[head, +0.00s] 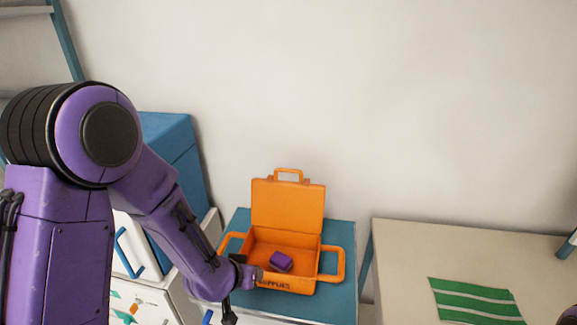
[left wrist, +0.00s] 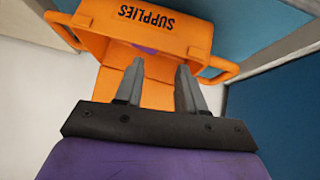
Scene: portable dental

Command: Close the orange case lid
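The orange case (head: 298,287) stands on a blue-topped surface with its lid (head: 288,205) raised upright at the back. A small purple block (head: 280,262) lies inside. My left gripper (head: 244,274) is at the case's front left in the head view, partly hidden by my own arm. In the left wrist view the gripper (left wrist: 159,85) has its two fingers apart with nothing between them, over the case (left wrist: 200,37), whose SUPPLIES label appears upside down. I cannot tell from these views whether the fingers touch the case. My right gripper is not in view.
The blue surface (head: 345,230) has some bare room right of the case. A beige table (head: 400,260) with a green striped cloth (head: 475,300) stands to the right. A white cabinet (head: 150,290) and a blue box (head: 170,135) are at the left. A wall is behind.

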